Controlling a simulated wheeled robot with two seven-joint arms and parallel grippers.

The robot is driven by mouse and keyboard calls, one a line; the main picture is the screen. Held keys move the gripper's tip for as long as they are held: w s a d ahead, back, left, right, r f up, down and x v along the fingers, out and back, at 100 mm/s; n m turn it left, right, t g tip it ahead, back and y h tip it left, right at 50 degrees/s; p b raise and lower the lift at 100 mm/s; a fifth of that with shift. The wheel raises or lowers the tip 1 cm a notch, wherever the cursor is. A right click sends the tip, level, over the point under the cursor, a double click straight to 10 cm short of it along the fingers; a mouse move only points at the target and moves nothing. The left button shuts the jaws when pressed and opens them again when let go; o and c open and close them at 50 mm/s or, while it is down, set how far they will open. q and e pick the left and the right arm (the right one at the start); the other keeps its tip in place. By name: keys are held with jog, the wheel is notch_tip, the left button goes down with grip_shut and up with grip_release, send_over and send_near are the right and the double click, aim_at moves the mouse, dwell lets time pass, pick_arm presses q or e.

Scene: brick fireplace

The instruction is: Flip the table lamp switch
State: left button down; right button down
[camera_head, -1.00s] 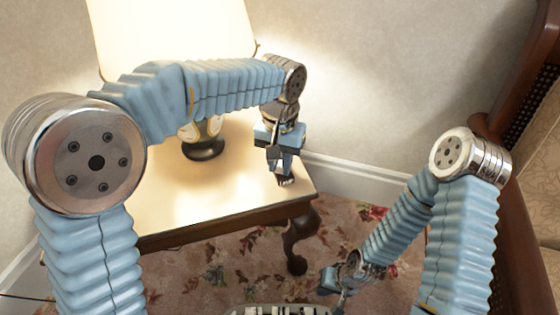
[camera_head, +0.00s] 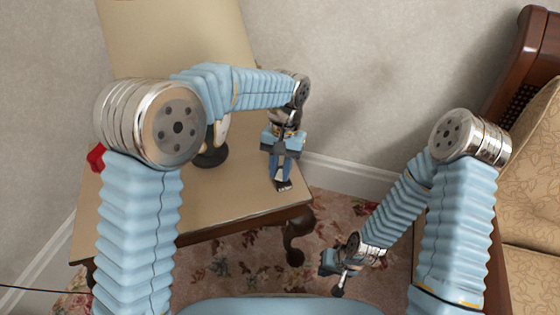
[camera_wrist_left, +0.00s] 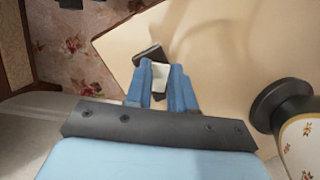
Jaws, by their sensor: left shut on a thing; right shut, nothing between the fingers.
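The table lamp stands on a wooden side table (camera_head: 235,195). Its beige shade (camera_head: 175,38) is unlit, and its dark foot (camera_head: 212,158) shows behind my left arm. The foot and the flowered body (camera_wrist_left: 300,150) also show at the right of the left wrist view. My left gripper (camera_head: 282,182) points down at the table's right front part. It is shut on a small switch (camera_wrist_left: 160,76), pale in the middle with dark ends, lying at the tabletop. My right gripper (camera_head: 339,284) is shut and empty, low in front of the table.
A red object (camera_head: 96,157) sits at the table's left, partly hidden by my arm. A patterned armchair (camera_head: 530,170) with a dark wooden frame stands at the right. Flowered carpet (camera_head: 325,212) lies between table and chair.

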pick_arm(q)
jog(key=c, duration=1)
grip_release()
jog(key=shift+o, duration=0.2)
jog(key=p+v, duration=0.2)
jog(key=v, duration=1.2)
jog(key=shift+p, duration=0.4)
jog(key=shift+s+f, duration=0.1)
